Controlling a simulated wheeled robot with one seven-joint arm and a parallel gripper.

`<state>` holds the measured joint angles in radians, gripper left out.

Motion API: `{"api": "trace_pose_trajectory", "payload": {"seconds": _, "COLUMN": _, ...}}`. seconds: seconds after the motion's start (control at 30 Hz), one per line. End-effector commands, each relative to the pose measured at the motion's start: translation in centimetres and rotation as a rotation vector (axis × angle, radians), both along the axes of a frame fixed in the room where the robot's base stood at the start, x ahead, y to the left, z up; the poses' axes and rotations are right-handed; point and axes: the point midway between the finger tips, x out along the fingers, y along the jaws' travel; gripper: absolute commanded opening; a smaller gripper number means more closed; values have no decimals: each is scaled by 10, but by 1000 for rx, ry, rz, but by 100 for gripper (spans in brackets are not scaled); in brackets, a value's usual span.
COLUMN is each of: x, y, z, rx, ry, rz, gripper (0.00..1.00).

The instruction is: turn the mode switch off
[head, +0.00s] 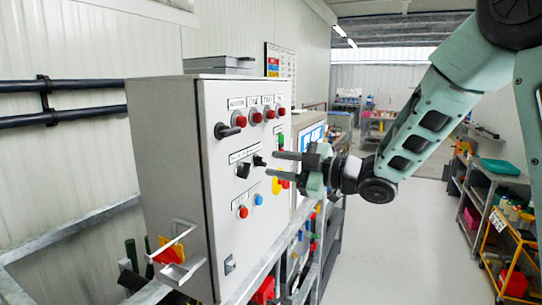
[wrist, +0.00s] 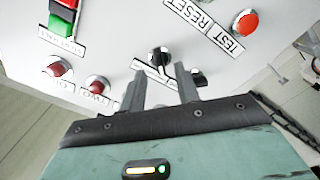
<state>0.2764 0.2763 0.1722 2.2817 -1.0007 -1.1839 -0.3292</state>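Two black selector knobs sit mid-height on the grey control cabinet's front, a left one (head: 243,170) and a right one (head: 259,161). Their labels are too small to read, so I cannot tell which is the mode switch. My gripper (head: 271,164) is open and empty just in front of the right knob. In the wrist view my gripper (wrist: 160,72) has its two fingers apart, with one black knob (wrist: 160,57) seen between and just beyond the tips. A second black knob (wrist: 198,77) is partly hidden behind the right finger. No contact is clear.
The cabinet (head: 165,140) also bears a black rotary handle (head: 227,130), a row of red lamps above, a red button (head: 242,212) and a blue button (head: 258,199) below. A yellow-and-red part (head: 170,250) juts out lower left. The aisle floor (head: 385,255) at right is clear.

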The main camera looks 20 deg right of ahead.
Motion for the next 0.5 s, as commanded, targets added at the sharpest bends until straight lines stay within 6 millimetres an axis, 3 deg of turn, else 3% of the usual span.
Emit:
{"api": "trace_pose_trajectory", "payload": {"seconds": 0.2, "x": 16, "y": 16, "z": 1, "rx": 1, "ry": 0, "rz": 1, "gripper": 32}}
{"api": "trace_pose_trajectory", "payload": {"seconds": 0.5, "x": 18, "y": 18, "z": 0, "rx": 0, "ry": 0, "rz": 0, "gripper": 32}}
